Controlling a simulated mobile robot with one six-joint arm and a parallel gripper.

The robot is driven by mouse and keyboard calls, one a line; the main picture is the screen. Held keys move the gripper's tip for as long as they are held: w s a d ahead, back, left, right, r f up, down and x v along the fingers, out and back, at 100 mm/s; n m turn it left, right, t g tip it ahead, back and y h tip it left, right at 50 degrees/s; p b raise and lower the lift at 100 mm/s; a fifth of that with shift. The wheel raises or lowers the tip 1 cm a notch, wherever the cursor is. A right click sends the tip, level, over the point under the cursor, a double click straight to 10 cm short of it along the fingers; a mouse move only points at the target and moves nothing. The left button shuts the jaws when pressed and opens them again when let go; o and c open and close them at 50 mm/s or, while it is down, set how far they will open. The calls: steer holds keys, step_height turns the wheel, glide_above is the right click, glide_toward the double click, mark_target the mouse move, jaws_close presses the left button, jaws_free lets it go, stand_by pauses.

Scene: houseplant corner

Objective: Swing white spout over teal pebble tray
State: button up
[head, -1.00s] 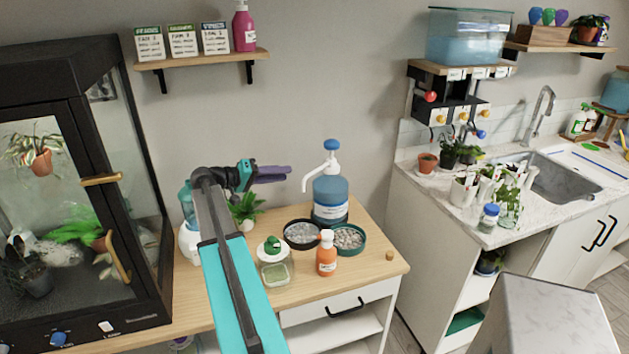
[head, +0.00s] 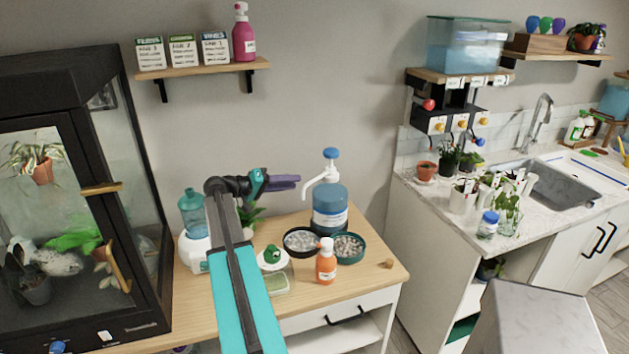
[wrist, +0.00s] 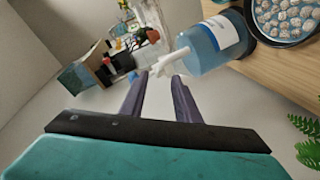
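The blue pump bottle (head: 330,207) stands upright on the wooden table. Its white spout (head: 314,187) points left, over the table left of the bottle. The teal pebble tray (head: 349,247) sits in front of the bottle, slightly right, and the spout is not above it. My gripper (head: 298,181) has purple fingers and is just left of the spout tip in the head view. In the wrist view my gripper (wrist: 158,88) is open, with an empty gap between the fingers. The white spout (wrist: 170,62) lies just beyond the fingertips; contact cannot be told.
A black tray of grey pebbles (head: 300,240) sits left of the teal tray. A lidded jar (head: 272,257), a white device with a blue tank (head: 192,214) and a glass cabinet (head: 80,200) are further left.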

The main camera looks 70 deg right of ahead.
mark_target(315, 179)
steer(key=p+x, duration=0.3)
steer(key=x, duration=0.7)
jaws_close()
steer(key=shift+a, duration=0.4)
steer(key=shift+d+f, duration=0.1)
steer(key=shift+d, duration=0.2)
steer(key=shift+s, duration=0.15)
